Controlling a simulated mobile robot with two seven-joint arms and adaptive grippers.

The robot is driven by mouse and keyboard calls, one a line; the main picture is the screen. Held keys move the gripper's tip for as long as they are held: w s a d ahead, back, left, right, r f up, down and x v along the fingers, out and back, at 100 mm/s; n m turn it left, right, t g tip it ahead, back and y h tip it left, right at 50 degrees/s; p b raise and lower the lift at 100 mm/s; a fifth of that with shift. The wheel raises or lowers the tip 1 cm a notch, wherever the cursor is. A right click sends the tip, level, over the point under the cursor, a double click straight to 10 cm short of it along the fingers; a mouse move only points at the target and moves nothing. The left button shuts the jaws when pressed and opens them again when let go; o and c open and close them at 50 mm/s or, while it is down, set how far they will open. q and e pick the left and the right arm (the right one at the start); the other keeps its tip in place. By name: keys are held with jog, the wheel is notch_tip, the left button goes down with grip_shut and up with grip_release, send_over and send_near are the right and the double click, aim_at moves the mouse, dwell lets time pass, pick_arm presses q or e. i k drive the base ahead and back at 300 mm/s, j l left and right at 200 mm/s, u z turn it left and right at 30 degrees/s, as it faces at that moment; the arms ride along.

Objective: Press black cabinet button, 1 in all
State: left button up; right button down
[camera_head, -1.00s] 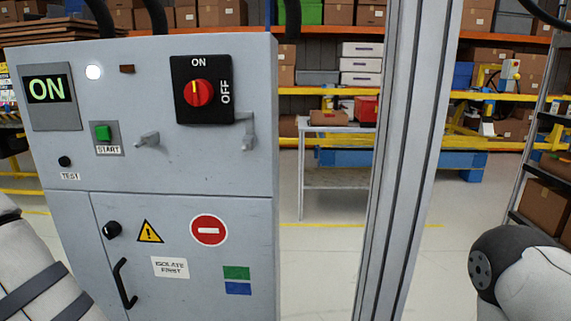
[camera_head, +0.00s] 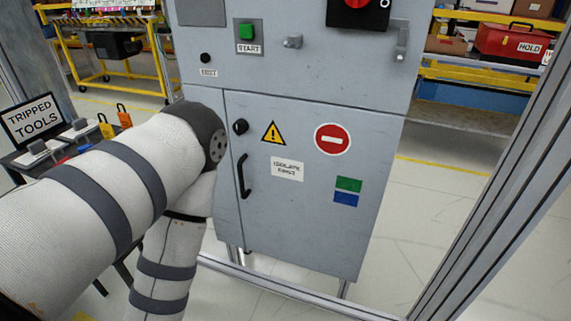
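The grey cabinet (camera_head: 300,220) stands in front of me. Its small round black button (camera_head: 205,58) is on the upper panel at the left, just above a small label that is hard to read now. My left gripper is out of frame, and so is my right gripper.
A green START button (camera_head: 246,33) and a red rotary switch on a black plate (camera_head: 358,14) are near the top. A metal frame post (camera_head: 500,190) stands at the right. A table with a TRIPPED TOOLS sign (camera_head: 36,116) is at the left.

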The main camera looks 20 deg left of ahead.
aim_at(205, 58)
jog(key=k+j+z, duration=0.1)
jog(key=j, duration=0.35)
jog(key=k+j, duration=0.15)
jog(key=j, duration=0.25)
jog(key=k+j+z, duration=0.15)
jog(key=j, duration=0.3)
jog(key=k+j, duration=0.15)
jog(key=j, duration=0.25)
jog(key=k+j+z, duration=0.15)
jog(key=j, duration=0.3)
jog(key=k+j+z, duration=0.1)
jog(key=j, duration=0.3)
jog(key=k, duration=0.05)
